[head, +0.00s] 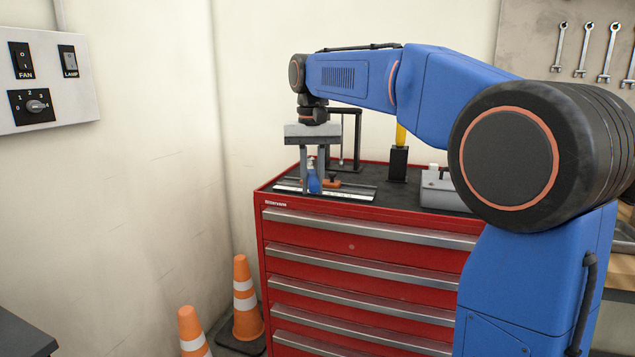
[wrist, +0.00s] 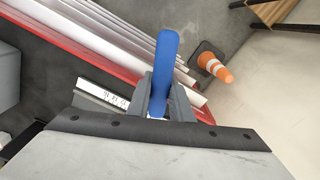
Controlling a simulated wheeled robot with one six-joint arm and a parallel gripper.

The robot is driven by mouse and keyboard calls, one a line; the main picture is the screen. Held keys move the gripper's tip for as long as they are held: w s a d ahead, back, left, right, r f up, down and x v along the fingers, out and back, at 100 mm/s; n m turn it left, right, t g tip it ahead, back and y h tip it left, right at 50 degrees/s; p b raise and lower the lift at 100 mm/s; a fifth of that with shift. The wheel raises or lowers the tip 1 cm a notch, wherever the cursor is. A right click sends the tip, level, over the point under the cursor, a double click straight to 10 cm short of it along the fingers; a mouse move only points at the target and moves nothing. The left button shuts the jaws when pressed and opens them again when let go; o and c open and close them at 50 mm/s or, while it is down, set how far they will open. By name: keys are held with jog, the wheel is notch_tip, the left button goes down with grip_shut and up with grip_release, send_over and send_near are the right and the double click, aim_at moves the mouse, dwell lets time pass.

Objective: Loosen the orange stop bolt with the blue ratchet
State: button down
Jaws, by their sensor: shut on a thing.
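My gripper (head: 312,188) is above the top of the red tool chest, pointing down. It is shut on the blue ratchet (head: 314,183). In the wrist view the ratchet's blue handle (wrist: 167,62) stands out between the two grey fingers (wrist: 158,105) toward the chest's front. The ratchet's head is hidden in both views. A small orange part (head: 333,183) shows just right of the fingers in the head view, low over a metal rail (head: 352,192). I cannot tell whether it is the stop bolt, or whether the ratchet touches it.
The red tool chest (head: 350,240) has a dark top. A black frame (head: 357,135) stands behind the gripper. A yellow-handled tool in a black block (head: 398,165) and a grey box (head: 440,192) stand to the right. Orange cones (head: 245,300) stand on the floor, left.

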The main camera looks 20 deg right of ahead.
aim_at(312, 173)
jog(key=shift+r, duration=0.1)
dwell(0.3)
jog(key=shift+r, duration=1.6)
jog(key=shift+r, duration=2.5)
jog(key=shift+a, duration=0.1)
